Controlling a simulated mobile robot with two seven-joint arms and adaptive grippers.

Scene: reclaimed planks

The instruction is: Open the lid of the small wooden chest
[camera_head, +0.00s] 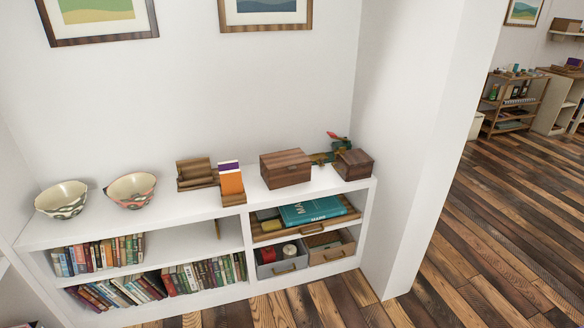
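Two small wooden boxes stand on top of the white shelf unit (190,218). The larger brown box (286,170) has a striped plank grain and its lid looks shut. The smaller, darker box (354,165) stands at the right end, near the wall, and its lid also looks shut. I cannot tell for sure which of the two is the chest. Neither of my grippers is in view.
Two patterned bowls (131,190), a wooden holder (195,174), an upright orange-and-white item (231,182) and a green-and-red figure (329,150) share the shelf top. The plank floor (480,240) is open at right, past a white wall corner.

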